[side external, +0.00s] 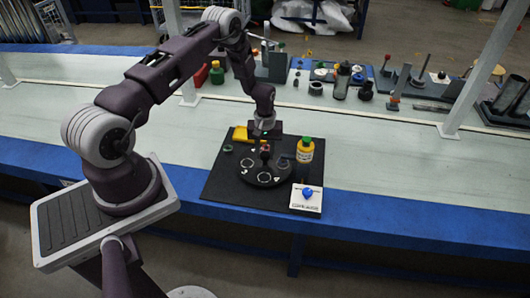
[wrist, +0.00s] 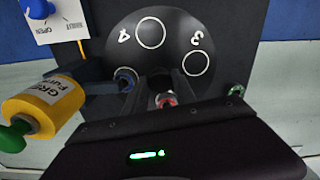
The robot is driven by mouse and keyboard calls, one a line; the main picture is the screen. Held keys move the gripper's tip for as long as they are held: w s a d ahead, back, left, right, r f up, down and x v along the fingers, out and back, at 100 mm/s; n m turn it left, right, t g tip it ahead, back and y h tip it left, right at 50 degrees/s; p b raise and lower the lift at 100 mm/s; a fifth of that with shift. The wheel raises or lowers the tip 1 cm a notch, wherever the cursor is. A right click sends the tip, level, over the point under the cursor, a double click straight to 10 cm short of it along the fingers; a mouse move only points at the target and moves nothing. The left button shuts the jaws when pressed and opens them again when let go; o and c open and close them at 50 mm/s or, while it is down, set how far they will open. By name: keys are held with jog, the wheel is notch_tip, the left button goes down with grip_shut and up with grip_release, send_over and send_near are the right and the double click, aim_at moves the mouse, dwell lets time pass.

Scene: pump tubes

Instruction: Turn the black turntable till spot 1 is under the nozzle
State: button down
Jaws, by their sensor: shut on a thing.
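The black turntable (side external: 264,178) lies on a dark mat under my gripper (side external: 265,150). White circles and marks show on its top. In the wrist view the turntable (wrist: 172,50) has spot 4 (wrist: 150,33) at the top and spot 3 (wrist: 196,63) to the right. My gripper (wrist: 162,84) is shut on what looks like the dark central knob, mostly hidden between the fingers. A blue arm (wrist: 102,88) reaches from the yellow bottle's side to a ringed piece (wrist: 125,78) at the turntable's left; it seems to be the nozzle. Spot 1's number is not readable.
A yellow bottle (side external: 305,151) with a green cap stands right of the turntable. A white card (side external: 308,203) with a blue knob (side external: 307,192) is at the mat's front right. A red-ringed piece (wrist: 166,100) is close to the fingers.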

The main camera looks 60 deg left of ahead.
jog(key=shift+m, duration=0.9)
jog(key=c, duration=1)
grip_release()
